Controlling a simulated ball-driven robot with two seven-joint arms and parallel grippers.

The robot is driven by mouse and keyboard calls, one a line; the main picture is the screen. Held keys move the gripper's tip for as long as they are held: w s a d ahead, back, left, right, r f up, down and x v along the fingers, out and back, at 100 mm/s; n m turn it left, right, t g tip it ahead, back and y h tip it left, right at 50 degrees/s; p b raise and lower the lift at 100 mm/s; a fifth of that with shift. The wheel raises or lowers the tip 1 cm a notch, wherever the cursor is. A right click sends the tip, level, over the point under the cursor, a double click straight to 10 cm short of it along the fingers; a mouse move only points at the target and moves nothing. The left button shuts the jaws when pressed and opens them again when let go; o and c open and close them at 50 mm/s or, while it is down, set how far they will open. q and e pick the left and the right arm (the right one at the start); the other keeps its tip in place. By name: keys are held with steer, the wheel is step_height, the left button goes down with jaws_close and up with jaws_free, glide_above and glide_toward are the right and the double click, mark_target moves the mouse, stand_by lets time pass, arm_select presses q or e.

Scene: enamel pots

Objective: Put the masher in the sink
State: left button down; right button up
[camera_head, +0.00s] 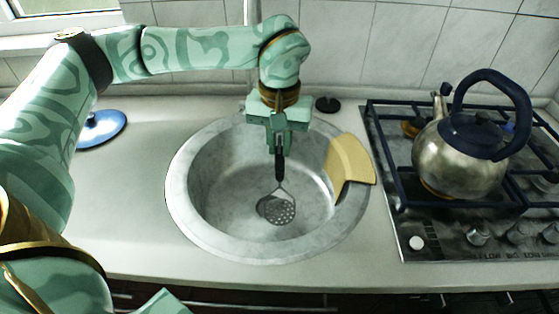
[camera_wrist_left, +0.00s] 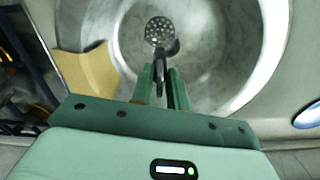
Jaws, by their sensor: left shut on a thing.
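The masher (camera_head: 281,205) has a black handle and a round perforated metal head. It hangs upright, head down, inside the round metal sink (camera_head: 184,190). My left gripper (camera_head: 279,150) is over the sink, shut on the masher's handle. In the left wrist view the masher's head (camera_wrist_left: 159,32) shows beyond the fingers of my left gripper (camera_wrist_left: 163,78), with the sink bowl (camera_wrist_left: 215,50) around it. Whether the head touches the sink bottom I cannot tell. My right gripper is not in view.
A yellow board-like piece (camera_head: 350,162) lies over the sink's right rim. A metal kettle (camera_head: 455,160) stands on the gas stove (camera_head: 480,240) at the right. A blue lid (camera_head: 102,128) lies on the counter at the left. The counter (camera_head: 130,210) left of the sink is clear.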

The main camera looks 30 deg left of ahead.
mark_target(279, 159)
arm_select(q)
step_height(279, 159, down, 4)
steer(key=shift+f+b, duration=0.15)
steer(key=shift+b, duration=0.55)
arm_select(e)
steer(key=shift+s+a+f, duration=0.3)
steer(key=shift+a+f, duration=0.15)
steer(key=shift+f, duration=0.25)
arm_select(q)
steer(key=shift+s, duration=0.1)
